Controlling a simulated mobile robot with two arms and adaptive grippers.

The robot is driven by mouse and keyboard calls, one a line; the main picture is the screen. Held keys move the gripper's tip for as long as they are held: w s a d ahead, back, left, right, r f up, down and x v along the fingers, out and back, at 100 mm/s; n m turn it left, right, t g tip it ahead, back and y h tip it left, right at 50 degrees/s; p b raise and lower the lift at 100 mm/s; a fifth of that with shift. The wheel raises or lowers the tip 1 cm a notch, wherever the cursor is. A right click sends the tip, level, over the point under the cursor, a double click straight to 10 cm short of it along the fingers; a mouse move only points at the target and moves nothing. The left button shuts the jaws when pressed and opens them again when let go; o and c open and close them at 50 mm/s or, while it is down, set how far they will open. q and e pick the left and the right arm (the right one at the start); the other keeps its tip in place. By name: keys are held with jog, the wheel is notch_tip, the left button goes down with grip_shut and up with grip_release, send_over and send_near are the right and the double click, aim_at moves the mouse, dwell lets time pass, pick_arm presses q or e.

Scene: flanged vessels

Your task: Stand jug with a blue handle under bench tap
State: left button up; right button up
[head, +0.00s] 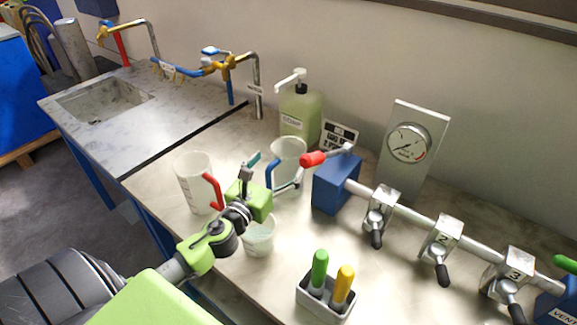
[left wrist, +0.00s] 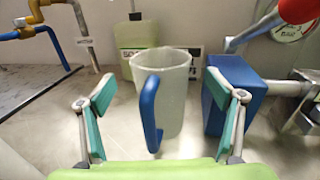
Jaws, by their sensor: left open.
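The jug with a blue handle (head: 291,150) stands upright on the bench, a translucent pale vessel. In the left wrist view the jug (left wrist: 172,95) is straight ahead, its blue handle facing me. My left gripper (head: 271,174) is open just in front of it. In the left wrist view its teal-padded fingers (left wrist: 160,92) spread to either side of the handle; I cannot tell whether they touch the jug. The bench tap (head: 257,92), with brass and blue fittings and a labelled down-spout, stands at the back wall, left of the jug. My right gripper is not in view.
A jug with a red handle (head: 191,184) and a small cup (head: 258,238) stand near my left arm. A green pump bottle (head: 300,112) is behind the blue-handled jug. A blue block (head: 331,187) with a red lever and valve pipe is close on its right.

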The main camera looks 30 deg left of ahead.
aim_at(296, 139)
pick_arm(q)
jog(key=shift+w, duration=0.55)
jog(key=shift+w+r, duration=0.2)
jog(key=shift+w, duration=0.05)
jog(key=w, duration=0.1)
jog(key=w+p, duration=0.1)
jog(key=w, duration=0.2)
jog(key=shift+w+a+r+p, duration=0.1)
jog(key=shift+a+p, duration=0.15)
jog(key=shift+p, duration=0.15)
jog(key=shift+w, duration=0.25)
jog(key=shift+s, duration=0.1)
jog(key=c, duration=1.7)
jog(key=shift+c, duration=0.2)
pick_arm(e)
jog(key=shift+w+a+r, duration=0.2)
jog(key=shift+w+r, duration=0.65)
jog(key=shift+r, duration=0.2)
pick_arm(q)
jog(key=shift+r, duration=0.1)
